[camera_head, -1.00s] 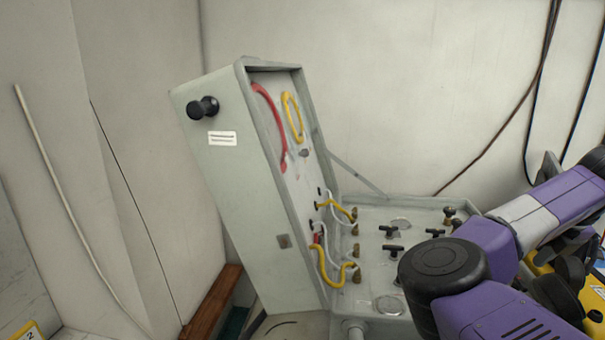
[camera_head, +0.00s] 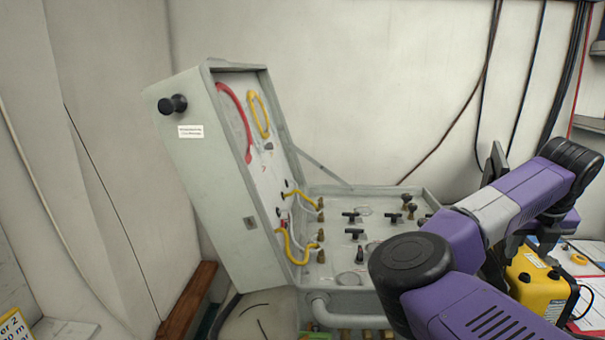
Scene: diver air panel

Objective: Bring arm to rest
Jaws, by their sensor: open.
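My purple and grey arm crosses the lower right of the head view, in front of the right part of the air panel. It rises from the lower edge to a dark joint at the upper right. Red and yellow hoses run on the lid's inside. Several black valve handles stand on the panel face (camera_head: 375,245), partly hidden by my arm.
A yellow device (camera_head: 538,290) stands right of the panel, close behind my arm in the picture. Papers (camera_head: 590,252) lie on a surface at the right. Dark cables (camera_head: 487,75) hang on the wall. A brown wooden piece (camera_head: 188,302) is at lower left.

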